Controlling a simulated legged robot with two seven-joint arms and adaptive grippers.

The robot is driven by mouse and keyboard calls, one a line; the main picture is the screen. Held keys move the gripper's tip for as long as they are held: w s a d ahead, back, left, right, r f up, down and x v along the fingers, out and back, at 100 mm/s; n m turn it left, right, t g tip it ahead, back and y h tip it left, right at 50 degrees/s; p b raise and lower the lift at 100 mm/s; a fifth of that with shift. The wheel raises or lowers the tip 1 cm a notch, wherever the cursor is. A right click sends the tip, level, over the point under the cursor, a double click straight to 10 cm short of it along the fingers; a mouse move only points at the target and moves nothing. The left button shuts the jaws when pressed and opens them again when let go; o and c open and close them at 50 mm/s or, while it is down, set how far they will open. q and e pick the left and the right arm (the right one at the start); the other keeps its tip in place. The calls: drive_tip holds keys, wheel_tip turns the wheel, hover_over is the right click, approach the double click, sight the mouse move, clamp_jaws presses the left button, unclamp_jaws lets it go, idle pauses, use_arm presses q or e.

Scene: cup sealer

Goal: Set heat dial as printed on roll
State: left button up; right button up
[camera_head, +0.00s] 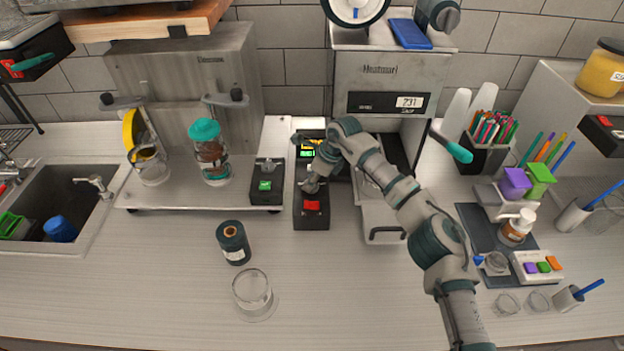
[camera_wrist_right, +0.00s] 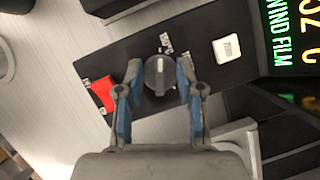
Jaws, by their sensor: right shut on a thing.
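The dark round heat dial (camera_wrist_right: 158,76) stands on the black control box, with white marks around it. My right gripper (camera_wrist_right: 158,92) has its blue-padded fingers on either side of the dial and is shut on it. In the head view my right gripper (camera_head: 313,184) is over the control box (camera_head: 312,217) and hides the dial. A dark film roll (camera_head: 233,243) stands on the counter with a pale label, too small to read. My left gripper is not seen.
A red button (camera_wrist_right: 103,94) and a white button (camera_wrist_right: 227,49) flank the dial. A clear cup (camera_head: 252,290) stands in front of the roll. A black box with a green switch (camera_head: 265,185) is left of the control box. The front counter is mostly clear.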

drive_tip(key=shift+s+f, duration=0.15)
drive_tip(key=shift+f, duration=0.35)
drive_tip(key=o, duration=1.2)
drive_tip(key=shift+o, duration=0.3)
drive_tip(key=shift+w, duration=0.3)
drive_tip(key=shift+s+r, duration=0.1)
drive_tip(key=shift+r, duration=0.45)
drive_tip(key=v, duration=1.1)
drive_tip(key=shift+f, duration=0.1)
